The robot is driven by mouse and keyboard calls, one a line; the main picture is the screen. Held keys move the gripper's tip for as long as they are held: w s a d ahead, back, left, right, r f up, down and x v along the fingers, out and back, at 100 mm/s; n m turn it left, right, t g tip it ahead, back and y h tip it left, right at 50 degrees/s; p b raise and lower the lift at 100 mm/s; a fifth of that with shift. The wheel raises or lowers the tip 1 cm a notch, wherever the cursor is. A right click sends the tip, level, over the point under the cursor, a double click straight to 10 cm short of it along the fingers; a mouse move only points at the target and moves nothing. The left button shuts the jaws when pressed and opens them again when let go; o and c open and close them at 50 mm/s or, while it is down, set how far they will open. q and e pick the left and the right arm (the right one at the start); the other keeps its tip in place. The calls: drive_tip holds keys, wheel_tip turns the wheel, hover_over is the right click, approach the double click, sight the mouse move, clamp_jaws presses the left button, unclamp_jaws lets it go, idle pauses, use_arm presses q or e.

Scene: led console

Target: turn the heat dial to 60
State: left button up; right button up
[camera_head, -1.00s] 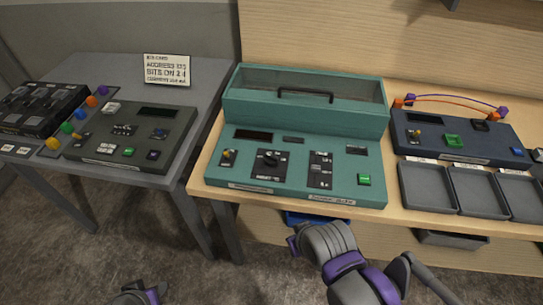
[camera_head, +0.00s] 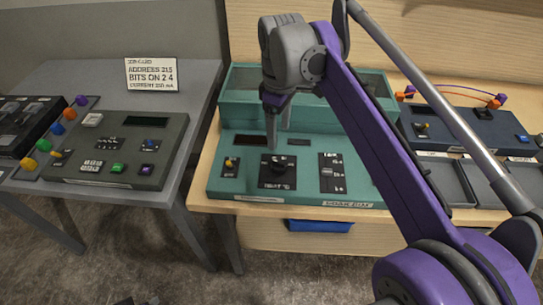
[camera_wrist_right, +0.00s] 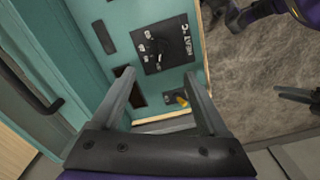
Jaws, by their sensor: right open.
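The teal console (camera_head: 225,185) stands on the wooden table. Its round black dial (camera_head: 277,166) sits on a black plate with markings too small to read; I take it as the heat dial. In the right wrist view the dial (camera_wrist_right: 158,48) shows ahead of the fingers, with a light mark on it. My right gripper (camera_head: 279,140) is open and empty, fingers pointing down above and just behind the dial, apparently not touching it. In the right wrist view my right gripper (camera_wrist_right: 159,76) has its fingers wide apart. Only a dark sliver of my left arm shows at the bottom edge.
A yellow toggle (camera_head: 229,163) is left of the dial and a slider panel (camera_head: 332,173) right of it. The console's raised lidded box (camera_head: 240,95) stands behind. My right arm covers the console's right side. A grey table (camera_head: 190,100) holds another console (camera_head: 115,150).

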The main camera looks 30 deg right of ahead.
sight(279, 162)
wheel_tip(279, 162, down, 11)
drive_tip(key=shift+s+r+b, duration=0.1)
drive_tip(key=shift+r+b, duration=0.05)
drive_tip(key=shift+b, duration=0.35)
clamp_jaws()
